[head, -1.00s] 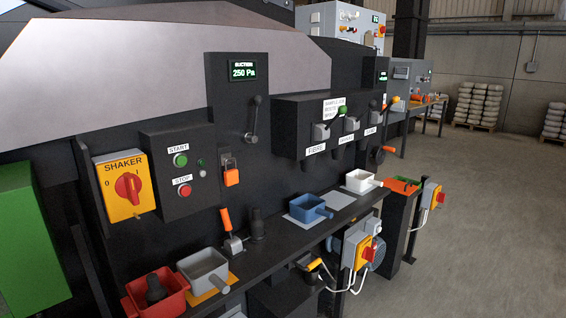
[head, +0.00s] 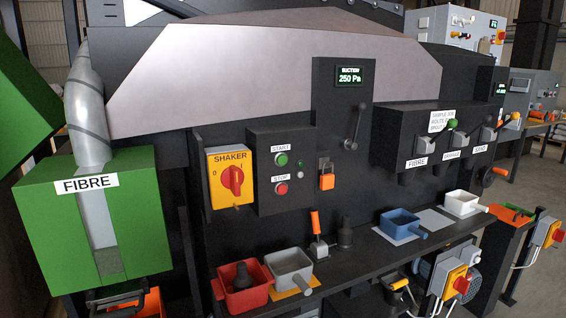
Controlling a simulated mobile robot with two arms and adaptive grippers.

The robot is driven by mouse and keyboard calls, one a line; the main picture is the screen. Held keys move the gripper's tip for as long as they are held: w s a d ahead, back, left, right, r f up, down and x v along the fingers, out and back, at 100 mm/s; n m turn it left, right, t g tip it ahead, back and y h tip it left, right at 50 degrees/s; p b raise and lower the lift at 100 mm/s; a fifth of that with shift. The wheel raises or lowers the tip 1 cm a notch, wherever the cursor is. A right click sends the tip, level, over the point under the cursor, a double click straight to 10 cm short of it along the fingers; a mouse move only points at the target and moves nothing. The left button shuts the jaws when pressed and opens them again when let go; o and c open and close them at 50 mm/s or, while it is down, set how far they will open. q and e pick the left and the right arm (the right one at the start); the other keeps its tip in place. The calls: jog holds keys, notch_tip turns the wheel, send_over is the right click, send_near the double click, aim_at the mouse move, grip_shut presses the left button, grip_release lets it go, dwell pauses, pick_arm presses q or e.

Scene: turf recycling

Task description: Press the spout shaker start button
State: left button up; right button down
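The start button (head: 281,159) is a green round button under a START label on a dark control box (head: 305,140), in the middle of the head view. The red stop button (head: 281,188) sits below it under a STOP label. A small greenish indicator (head: 299,163) is to their right; whether it is lit I cannot tell. Left of the box is the yellow SHAKER switch (head: 215,190) with a red rotary knob (head: 233,180) and marks 0 and 1. Neither of my grippers is recognisable in view.
A dark shelf (head: 345,268) below holds a red tray (head: 240,299), a grey tray (head: 290,262), a blue tray (head: 399,220) and a white tray (head: 461,201). A green FIBRE box (head: 130,220) stands at left. An orange padlock (head: 327,181) hangs right of the control box.

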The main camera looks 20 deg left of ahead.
pick_arm(q)
grip_shut()
dwell(1.3)
